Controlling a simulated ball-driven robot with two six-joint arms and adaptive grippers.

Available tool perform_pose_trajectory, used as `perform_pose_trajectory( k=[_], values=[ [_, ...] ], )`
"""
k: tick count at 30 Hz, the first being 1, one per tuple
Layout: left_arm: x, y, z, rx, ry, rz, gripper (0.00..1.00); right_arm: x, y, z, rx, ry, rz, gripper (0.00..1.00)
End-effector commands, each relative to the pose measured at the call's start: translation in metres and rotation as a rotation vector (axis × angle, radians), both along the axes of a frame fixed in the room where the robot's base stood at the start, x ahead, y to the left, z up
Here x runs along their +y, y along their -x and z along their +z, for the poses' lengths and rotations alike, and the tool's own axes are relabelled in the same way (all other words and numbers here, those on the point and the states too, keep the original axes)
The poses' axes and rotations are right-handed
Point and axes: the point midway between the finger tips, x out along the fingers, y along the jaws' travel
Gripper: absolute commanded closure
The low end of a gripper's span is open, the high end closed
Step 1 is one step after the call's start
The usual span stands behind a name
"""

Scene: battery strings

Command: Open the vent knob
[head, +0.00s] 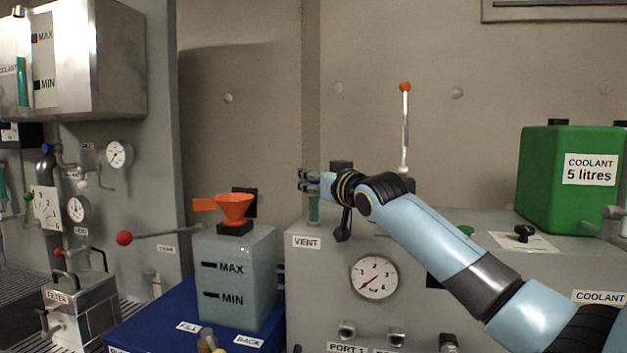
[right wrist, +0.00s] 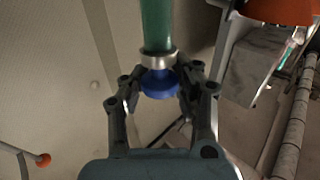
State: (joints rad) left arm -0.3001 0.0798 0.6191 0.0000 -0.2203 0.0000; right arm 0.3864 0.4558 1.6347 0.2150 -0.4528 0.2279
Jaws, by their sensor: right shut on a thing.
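The blue vent knob (right wrist: 160,84) sits at the end of a green tube (right wrist: 157,25) with a metal collar between them. My right gripper (right wrist: 158,88) is shut on the blue knob, with a finger on either side of it. In the head view my right gripper (head: 306,181) reaches leftward above the VENT label (head: 307,242), over the green tube (head: 313,211). The fingers hide the knob there. My left gripper is in neither view.
An orange funnel (head: 234,207) stands on the MAX/MIN tank (head: 238,255) to the left. A gauge (head: 375,278) is on the grey unit's front. An upright lever with a red ball (head: 405,88) stands behind my arm. A green coolant can (head: 543,180) is at right.

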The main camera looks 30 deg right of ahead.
Motion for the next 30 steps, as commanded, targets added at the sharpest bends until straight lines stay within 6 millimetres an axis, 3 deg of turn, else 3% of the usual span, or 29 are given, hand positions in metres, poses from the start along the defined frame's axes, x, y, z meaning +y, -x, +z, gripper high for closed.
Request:
perform_pose_trajectory(
  k=[8, 17, 23, 30],
  values=[
    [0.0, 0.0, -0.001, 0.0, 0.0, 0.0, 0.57, 0.001, 0.0, -0.003, 0.005, -0.001, -0.023, 1.0],
    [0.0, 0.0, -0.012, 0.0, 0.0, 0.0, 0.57, 0.002, 0.0, -0.005, 0.005, -0.004, -0.17, 1.0],
    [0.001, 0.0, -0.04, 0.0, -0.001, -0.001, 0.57, 0.003, -0.001, -0.009, 0.002, -0.008, -0.346, 1.0],
    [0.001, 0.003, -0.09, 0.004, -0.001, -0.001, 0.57, 0.003, -0.001, -0.013, 0.003, -0.009, -0.574, 1.0]
  ],
)
